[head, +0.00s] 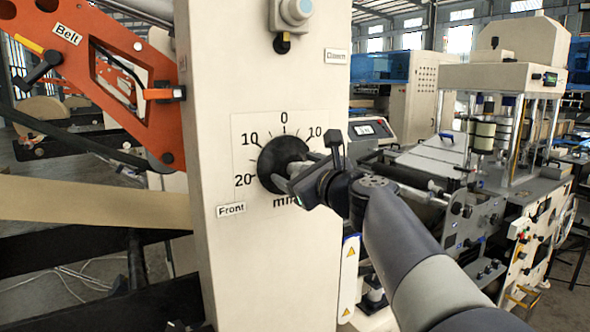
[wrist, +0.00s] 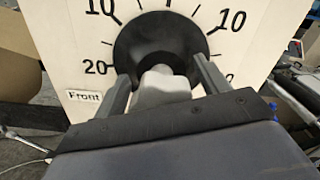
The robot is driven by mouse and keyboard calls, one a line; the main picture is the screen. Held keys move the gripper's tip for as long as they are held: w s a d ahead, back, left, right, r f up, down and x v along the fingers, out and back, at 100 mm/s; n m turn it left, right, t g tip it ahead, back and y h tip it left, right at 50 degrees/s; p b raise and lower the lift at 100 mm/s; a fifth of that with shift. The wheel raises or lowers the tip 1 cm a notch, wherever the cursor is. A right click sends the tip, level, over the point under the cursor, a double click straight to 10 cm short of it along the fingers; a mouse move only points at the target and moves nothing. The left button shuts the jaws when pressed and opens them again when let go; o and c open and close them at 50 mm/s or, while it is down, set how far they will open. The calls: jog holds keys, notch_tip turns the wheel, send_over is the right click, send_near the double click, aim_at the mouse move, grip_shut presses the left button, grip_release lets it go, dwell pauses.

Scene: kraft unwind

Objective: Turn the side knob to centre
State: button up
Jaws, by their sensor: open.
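The side knob is a round black dial (head: 280,163) on a white scale plate on the cream column, marked in mm with 0 at the top and 10 and 20 on the left. In the wrist view the black dial (wrist: 150,48) has a pale grey grip (wrist: 160,86) at its centre. My gripper (head: 296,178) is in front of the dial. In the wrist view my gripper (wrist: 162,84) has one finger on each side of the grey grip, open, with a gap visible on both sides. The dial's pointer is hard to make out.
A label "Front" (head: 231,210) sits below left of the scale. An orange arm labelled "Belt" (head: 95,75) is at the left, with a brown web (head: 95,203) below it. A grey-blue button (head: 297,10) is higher on the column. Machinery (head: 500,120) stands at the right.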

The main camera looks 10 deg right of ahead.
jog(key=shift+c, duration=0.5)
jog(key=c, duration=0.9)
